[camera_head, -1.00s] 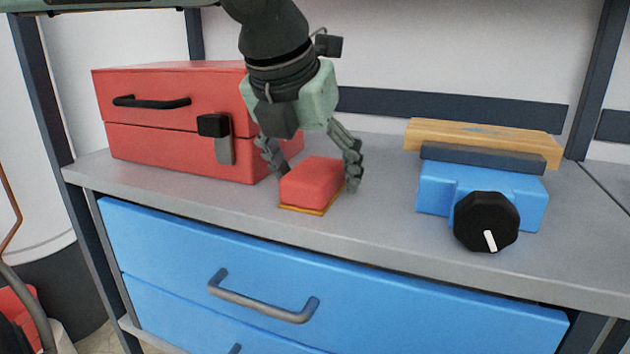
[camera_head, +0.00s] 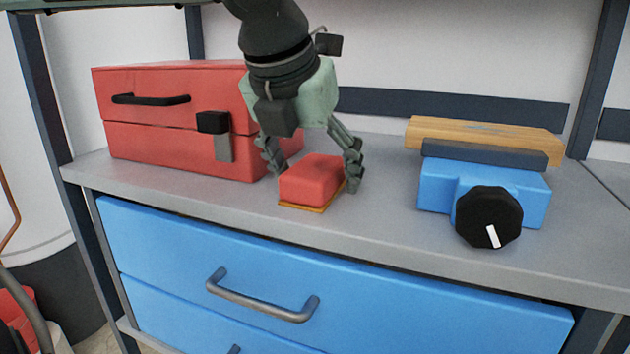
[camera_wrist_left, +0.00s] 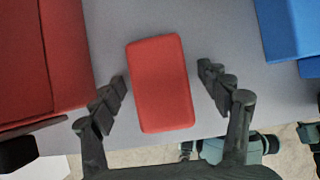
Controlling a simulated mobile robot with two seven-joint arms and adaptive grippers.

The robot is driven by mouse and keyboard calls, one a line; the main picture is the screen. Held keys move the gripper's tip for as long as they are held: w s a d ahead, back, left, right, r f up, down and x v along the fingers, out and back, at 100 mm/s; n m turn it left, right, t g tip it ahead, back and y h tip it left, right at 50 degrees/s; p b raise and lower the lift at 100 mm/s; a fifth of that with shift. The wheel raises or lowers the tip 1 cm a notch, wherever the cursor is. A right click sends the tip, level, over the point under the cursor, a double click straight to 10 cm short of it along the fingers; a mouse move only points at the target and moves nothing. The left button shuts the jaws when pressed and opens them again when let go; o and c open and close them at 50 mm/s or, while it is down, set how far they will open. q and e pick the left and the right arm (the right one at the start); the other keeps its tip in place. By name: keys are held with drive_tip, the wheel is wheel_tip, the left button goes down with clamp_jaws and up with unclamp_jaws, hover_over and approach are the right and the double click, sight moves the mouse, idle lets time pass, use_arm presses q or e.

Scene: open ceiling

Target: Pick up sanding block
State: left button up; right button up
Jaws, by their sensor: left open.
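The sanding block is a small red block (camera_head: 311,179) with a thin yellow-brown base, lying flat on the grey bench top near its front edge. My left gripper (camera_head: 313,176) comes down from above with its fingers open, one on each side of the block. In the left wrist view the block (camera_wrist_left: 161,84) lies between the two spread fingers of the left gripper (camera_wrist_left: 163,89), with a gap showing on both sides. My right gripper is not in the head view.
A red toolbox (camera_head: 165,150) stands close to the left of the block. A blue vise-like tool (camera_head: 437,187) with a black knob (camera_head: 488,217) and a wooden piece (camera_head: 480,138) stands to the right. Blue drawers (camera_head: 330,285) are below. The bench between block and blue tool is clear.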

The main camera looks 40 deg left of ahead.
sight(315, 165)
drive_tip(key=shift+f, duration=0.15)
use_arm(q)
drive_tip(key=c, duration=1.3)
drive_tip(key=shift+r+p, duration=0.4)
drive_tip(key=shift+p, duration=0.25)
wheel_tip(315, 165, up, 18)
drive_tip(key=p, duration=0.2)
drive_tip(key=shift+f, duration=0.15)
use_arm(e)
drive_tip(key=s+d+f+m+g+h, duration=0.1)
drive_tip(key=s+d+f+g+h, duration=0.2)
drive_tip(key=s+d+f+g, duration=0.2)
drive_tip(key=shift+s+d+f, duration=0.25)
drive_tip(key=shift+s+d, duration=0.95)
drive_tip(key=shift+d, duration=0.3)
